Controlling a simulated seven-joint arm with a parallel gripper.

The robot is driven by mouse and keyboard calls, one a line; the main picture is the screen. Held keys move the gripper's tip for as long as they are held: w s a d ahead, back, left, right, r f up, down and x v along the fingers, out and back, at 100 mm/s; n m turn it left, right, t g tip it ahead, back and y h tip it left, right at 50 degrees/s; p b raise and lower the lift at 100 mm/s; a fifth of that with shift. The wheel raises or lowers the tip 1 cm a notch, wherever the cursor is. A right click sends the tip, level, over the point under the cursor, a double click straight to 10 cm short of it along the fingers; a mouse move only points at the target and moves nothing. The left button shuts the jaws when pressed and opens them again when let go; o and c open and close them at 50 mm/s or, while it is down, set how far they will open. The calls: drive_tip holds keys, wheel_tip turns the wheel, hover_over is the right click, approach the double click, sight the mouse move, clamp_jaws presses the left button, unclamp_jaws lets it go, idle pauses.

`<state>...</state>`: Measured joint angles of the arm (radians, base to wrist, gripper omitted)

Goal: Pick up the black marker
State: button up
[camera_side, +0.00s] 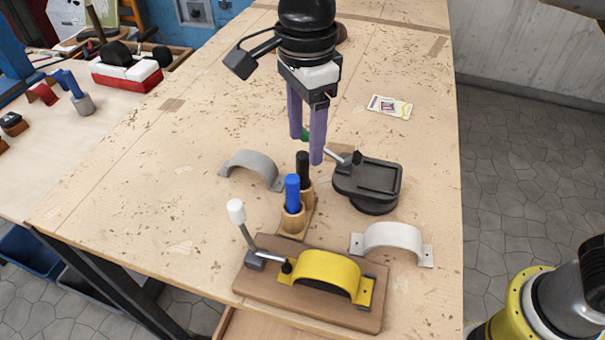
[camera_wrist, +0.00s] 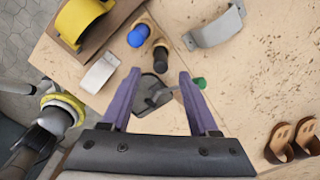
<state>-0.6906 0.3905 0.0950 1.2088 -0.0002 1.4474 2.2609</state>
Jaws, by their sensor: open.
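The black marker (camera_side: 303,167) stands upright in a wooden holder (camera_side: 292,223), beside an upright blue marker (camera_side: 292,190). In the wrist view the black marker (camera_wrist: 160,60) shows just beyond the gap between my fingertips, with the blue marker (camera_wrist: 138,36) further up and left. My gripper (camera_side: 307,151) points down, open and empty, its purple fingers near the black marker's top. In the wrist view my gripper (camera_wrist: 159,73) has a wide gap. I cannot tell whether the fingertips have passed below the marker's top. A green object (camera_side: 305,133) shows partly behind the fingers.
A black swivel stand (camera_side: 370,182) is close on the right. A grey strap (camera_side: 254,167) lies left, a white strap (camera_side: 392,240) right. A yellow strap (camera_side: 326,272) sits on a wooden clamp board in front. A card (camera_side: 389,107) lies behind. Brown sandals (camera_wrist: 290,140) show in the wrist view.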

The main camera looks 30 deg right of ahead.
sight(303, 154)
drive_tip(key=shift+a+f, duration=0.2)
drive_tip(key=shift+f, duration=2.5)
drive_tip(key=shift+c, duration=0.3)
clamp_jaws()
